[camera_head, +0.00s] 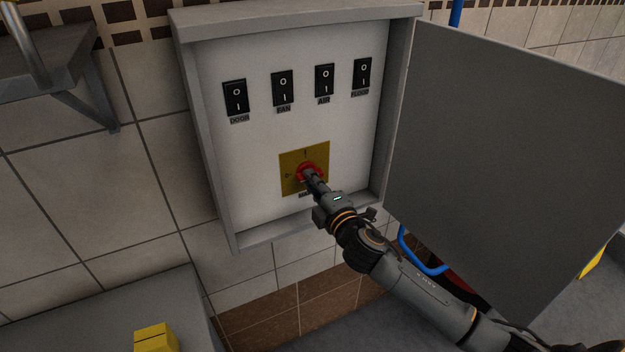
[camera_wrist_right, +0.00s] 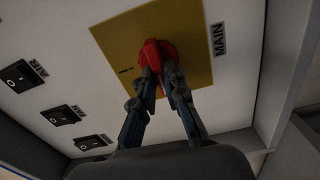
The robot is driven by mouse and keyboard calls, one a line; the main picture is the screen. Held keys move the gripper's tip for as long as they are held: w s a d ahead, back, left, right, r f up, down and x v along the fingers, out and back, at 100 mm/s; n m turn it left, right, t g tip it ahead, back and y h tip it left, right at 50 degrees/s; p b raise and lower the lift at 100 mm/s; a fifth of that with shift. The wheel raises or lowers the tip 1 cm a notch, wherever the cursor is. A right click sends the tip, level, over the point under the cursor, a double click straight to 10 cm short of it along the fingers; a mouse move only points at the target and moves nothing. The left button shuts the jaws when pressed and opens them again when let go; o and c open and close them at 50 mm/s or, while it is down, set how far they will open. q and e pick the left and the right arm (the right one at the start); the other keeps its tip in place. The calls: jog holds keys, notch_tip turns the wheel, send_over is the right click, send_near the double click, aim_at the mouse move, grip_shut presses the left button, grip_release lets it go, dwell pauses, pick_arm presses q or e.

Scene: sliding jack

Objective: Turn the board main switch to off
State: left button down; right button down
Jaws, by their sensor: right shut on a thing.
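The board is an open grey box (camera_head: 230,200) on the tiled wall. Its main switch, a red knob (camera_head: 299,172) on a yellow plate (camera_head: 318,156), sits low in the middle of the panel. My right gripper (camera_head: 309,179) reaches in from the lower right and covers part of the knob. In the right wrist view the knob (camera_wrist_right: 152,50) stands between the fingertips of my right gripper (camera_wrist_right: 162,68), which are shut on it. The label MAIN (camera_wrist_right: 218,40) shows beside the yellow plate (camera_wrist_right: 115,40). The knob's exact pointing direction is hard to tell. My left gripper is not in view.
Rocker switches for DOOR (camera_head: 236,96), FAN (camera_head: 283,88), AIR (camera_head: 324,80) and FLOOD (camera_head: 362,73) line the panel above. The board's grey door (camera_head: 500,150) stands open to the right, beside my right arm. A yellow block (camera_head: 155,338) lies at the lower left.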

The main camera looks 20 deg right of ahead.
jog(key=shift+n, duration=0.3)
jog(key=c, duration=1.4)
grip_release()
jog(key=s, duration=0.8)
jog(key=s+d, duration=0.1)
jog(key=s, duration=0.3)
